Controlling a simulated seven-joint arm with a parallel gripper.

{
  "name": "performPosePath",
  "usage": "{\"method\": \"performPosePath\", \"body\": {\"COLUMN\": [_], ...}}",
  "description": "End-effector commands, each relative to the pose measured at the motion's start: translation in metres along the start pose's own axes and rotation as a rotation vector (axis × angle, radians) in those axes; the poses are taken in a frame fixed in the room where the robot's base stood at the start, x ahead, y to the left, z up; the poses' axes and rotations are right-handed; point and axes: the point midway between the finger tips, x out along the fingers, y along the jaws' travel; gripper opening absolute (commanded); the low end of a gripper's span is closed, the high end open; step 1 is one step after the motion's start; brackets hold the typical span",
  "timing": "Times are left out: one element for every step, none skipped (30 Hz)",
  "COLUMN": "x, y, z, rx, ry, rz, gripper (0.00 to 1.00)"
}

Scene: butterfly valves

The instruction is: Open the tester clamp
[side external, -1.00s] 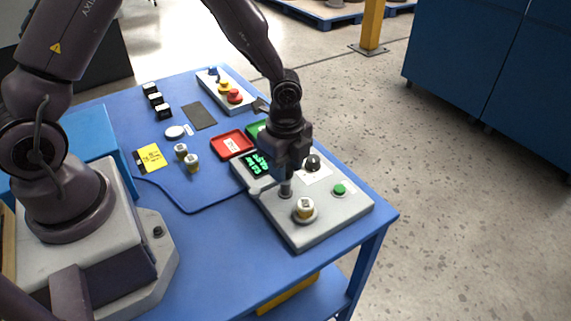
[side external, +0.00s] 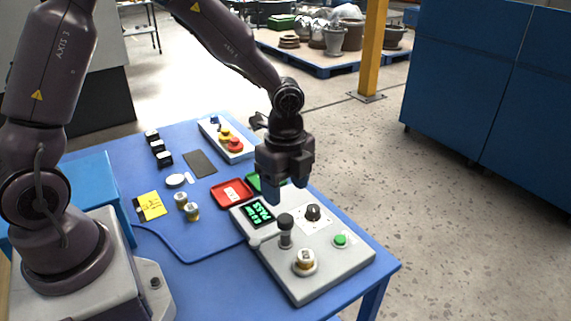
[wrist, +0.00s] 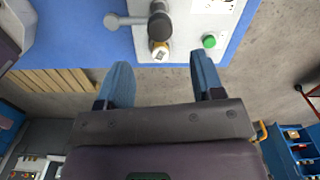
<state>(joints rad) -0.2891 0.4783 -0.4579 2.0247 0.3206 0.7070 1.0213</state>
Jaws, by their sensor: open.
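The grey tester (side external: 318,262) lies on the blue table, with its display (side external: 259,212) reading PASS in green. Its clamp (side external: 285,232) has a black-topped handle that stands upright and a grey arm reaching left. The clamp also shows at the top of the wrist view (wrist: 158,22). A small valve (side external: 305,259) with a brass-coloured body and white top sits in the round seat in front of the clamp; it also shows in the wrist view (wrist: 160,53). My gripper (side external: 287,190) is open and empty above the clamp, apart from it. Its blue fingers are spread in the wrist view (wrist: 159,68).
A black knob (side external: 312,212) and a green button (side external: 341,240) are on the tester. A red tray (side external: 232,193) and a partly hidden green tray (side external: 254,182) lie behind it. Two more valves (side external: 187,205) stand left.

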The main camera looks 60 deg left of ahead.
Motion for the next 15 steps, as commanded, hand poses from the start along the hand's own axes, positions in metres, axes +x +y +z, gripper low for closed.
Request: {"method": "performPosePath", "body": {"x": [-0.012,-0.018,-0.025,-0.030,-0.034,-0.039,-0.042,-0.045,-0.048,-0.049,-0.051,-0.052,-0.052,-0.052,-0.052], "y": [-0.001,-0.001,-0.001,-0.001,-0.001,-0.001,-0.001,-0.001,-0.001,-0.001,0.000,0.000,0.000,0.000,0.000], "z": [0.000,0.001,0.000,0.000,0.000,0.000,0.000,0.000,0.000,0.000,0.000,0.000,0.000,0.000,0.000], "rx": [-0.003,-0.002,-0.002,-0.002,-0.001,-0.001,-0.001,-0.001,-0.001,-0.001,0.000,0.000,0.000,0.000,0.001], "ry": [0.001,0.000,0.000,0.000,0.000,0.000,0.000,0.000,0.000,0.000,0.000,0.000,0.000,0.000,0.000], "rz": [-0.006,-0.006,-0.005,-0.005,-0.004,-0.004,-0.003,-0.002,-0.002,-0.002,-0.002,-0.001,0.000,0.001,0.001], "gripper": [0.61,0.61,0.61,0.61,0.61,0.61,0.61,0.61,0.61,0.61,0.61,0.61,0.61,0.61,0.61]}}
